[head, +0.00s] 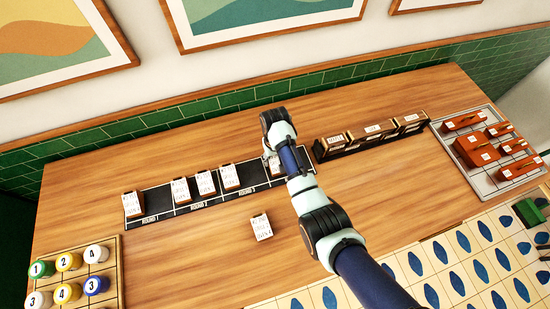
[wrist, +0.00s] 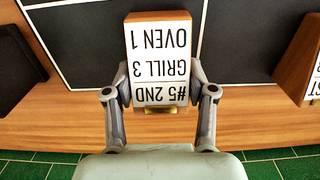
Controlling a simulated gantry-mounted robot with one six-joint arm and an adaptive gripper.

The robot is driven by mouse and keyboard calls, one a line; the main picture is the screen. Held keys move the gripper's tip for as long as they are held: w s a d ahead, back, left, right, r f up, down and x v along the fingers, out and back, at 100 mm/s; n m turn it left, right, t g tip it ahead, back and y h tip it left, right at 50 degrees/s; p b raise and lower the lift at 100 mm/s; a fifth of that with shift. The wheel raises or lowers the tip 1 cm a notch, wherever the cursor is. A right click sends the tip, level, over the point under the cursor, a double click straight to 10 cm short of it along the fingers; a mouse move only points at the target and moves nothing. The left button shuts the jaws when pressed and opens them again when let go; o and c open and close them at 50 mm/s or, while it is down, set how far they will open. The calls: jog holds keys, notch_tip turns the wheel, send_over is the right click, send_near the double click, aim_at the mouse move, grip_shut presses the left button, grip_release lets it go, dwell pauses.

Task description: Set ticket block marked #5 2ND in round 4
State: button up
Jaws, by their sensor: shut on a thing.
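The ticket block marked #5 2ND (wrist: 158,55) is a wooden block with a white face, reading upside down in the wrist view, with GRILL 3 and OVEN 1 on it. My gripper (wrist: 160,94) is shut on its sides. The block is over or on the right part of the black round strip (head: 158,202); whether it touches the strip I cannot tell. In the head view my arm partly hides the block and that end of the strip. The strip's left labels read ROUND 1 and ROUND 2.
Several other ticket blocks (head: 206,183) stand on the strip to the left. A loose block (head: 261,227) lies on the table in front. A dark wooden rack (head: 350,148) stands close right. A grey tray (head: 492,190) is far right, a jar board (head: 110,255) front left.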

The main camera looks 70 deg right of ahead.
jog(key=o, duration=1.2)
jog(key=shift+f, duration=0.1)
jog(key=shift+o, duration=0.2)
notch_tip(320, 180, up, 12)
jog(key=p, duration=0.1)
jog(key=shift+r+p, duration=0.2)
jog(key=shift+p, duration=0.2)
